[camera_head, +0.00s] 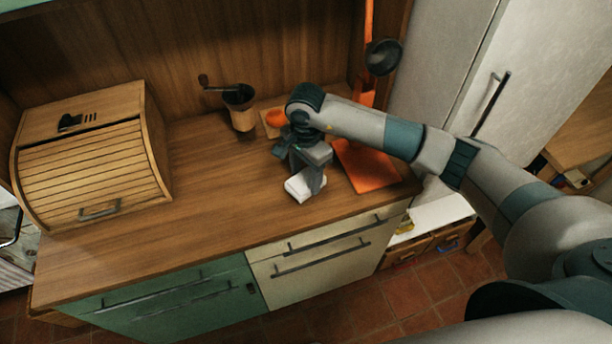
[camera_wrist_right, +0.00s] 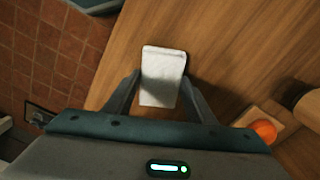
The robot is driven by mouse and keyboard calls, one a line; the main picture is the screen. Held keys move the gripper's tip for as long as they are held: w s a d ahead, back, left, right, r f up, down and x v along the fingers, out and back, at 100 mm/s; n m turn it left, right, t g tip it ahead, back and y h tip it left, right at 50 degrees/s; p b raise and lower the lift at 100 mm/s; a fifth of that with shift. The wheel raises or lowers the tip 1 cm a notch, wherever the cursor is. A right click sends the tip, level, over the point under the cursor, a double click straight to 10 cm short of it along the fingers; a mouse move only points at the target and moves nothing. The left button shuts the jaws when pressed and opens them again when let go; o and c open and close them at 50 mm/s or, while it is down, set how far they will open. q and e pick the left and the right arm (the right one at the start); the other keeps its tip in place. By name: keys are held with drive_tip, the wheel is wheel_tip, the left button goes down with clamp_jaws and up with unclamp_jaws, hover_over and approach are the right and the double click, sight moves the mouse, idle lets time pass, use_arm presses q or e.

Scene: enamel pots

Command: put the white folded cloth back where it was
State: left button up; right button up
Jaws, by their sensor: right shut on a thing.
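The white folded cloth (camera_head: 300,187) is a small pale block at the wooden counter, left of an orange mat. My right gripper (camera_head: 309,180) is over it, pointing down, and is shut on the cloth. In the right wrist view the cloth (camera_wrist_right: 162,77) sits between the two fingers of the right gripper (camera_wrist_right: 161,88), one on each side. I cannot tell whether the cloth touches the counter or is slightly above it. My left gripper is in neither view.
An orange mat (camera_head: 365,166) lies right of the gripper. Behind are a coffee grinder (camera_head: 240,108) and a small board (camera_head: 267,124) with an orange round thing (camera_head: 277,118). A wooden bread box (camera_head: 90,170) stands at the left. The counter (camera_head: 215,205) between is clear.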

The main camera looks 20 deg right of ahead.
drive_tip(key=shift+f, duration=0.7)
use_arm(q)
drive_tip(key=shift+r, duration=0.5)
use_arm(e)
drive_tip(key=shift+f, duration=0.1)
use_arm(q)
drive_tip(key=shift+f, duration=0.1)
use_arm(e)
drive_tip(key=shift+f, duration=0.1)
drive_tip(key=o, duration=1)
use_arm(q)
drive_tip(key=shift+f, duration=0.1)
